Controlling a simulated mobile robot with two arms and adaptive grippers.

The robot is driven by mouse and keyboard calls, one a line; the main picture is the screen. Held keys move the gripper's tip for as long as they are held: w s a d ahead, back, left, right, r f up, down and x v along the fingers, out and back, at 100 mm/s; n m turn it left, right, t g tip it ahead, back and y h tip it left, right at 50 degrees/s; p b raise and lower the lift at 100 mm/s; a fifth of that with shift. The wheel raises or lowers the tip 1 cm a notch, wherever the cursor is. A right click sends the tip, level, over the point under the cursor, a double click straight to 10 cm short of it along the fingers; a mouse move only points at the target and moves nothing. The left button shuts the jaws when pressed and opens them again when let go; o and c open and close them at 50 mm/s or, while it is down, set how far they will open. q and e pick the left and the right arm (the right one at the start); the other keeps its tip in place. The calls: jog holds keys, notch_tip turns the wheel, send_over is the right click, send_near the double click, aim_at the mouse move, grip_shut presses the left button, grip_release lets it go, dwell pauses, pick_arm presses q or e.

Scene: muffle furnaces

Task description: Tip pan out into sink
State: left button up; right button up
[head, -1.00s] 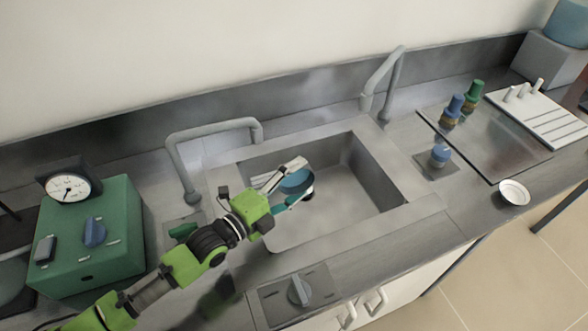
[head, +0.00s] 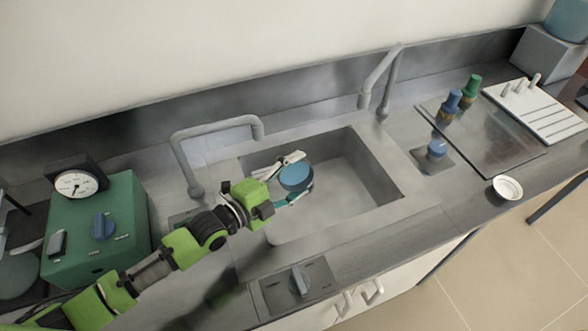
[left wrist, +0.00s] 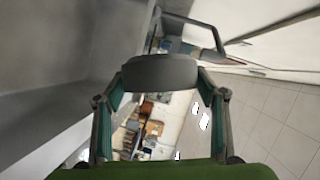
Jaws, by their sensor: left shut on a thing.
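My left gripper (head: 291,178) is over the left part of the sink (head: 350,185). It is shut on a small round pan (head: 296,176), which shows as a blue disc with a pale edge between the fingers. The pan looks tilted, with its blue face toward the head camera. I cannot tell whether anything is left in it. In the left wrist view the two fingers hold a dark, rounded shape (left wrist: 160,72), the pan. The visible sink floor looks bare. My right gripper is in neither view.
A bent faucet (head: 215,130) stands at the sink's back left, another (head: 385,80) at its back right. A green box with a dial (head: 95,225) is at left. A white dish (head: 507,188) sits near the right front edge. Several bottles stand beyond the sink.

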pick_arm(q)
jog(key=shift+w+a+r+n+g+p, duration=0.1)
jog(key=shift+w+r+n+g+p, duration=0.1)
jog(key=shift+r+n+g+p, duration=0.45)
jog(key=shift+w+f+n, duration=0.1)
jog(key=shift+f+n, duration=0.05)
jog(key=shift+n, duration=0.3)
jog(key=shift+w+n+g, duration=0.1)
jog(key=shift+n+g, duration=0.6)
jog(key=shift+g, duration=0.05)
jog(key=shift+f+n+g+b, duration=0.1)
jog(key=shift+n+g+b, duration=0.4)
jog(key=shift+b, duration=0.55)
jog(key=shift+r+n+b, duration=0.2)
jog(key=shift+n+b, duration=0.1)
jog(key=shift+b, duration=0.2)
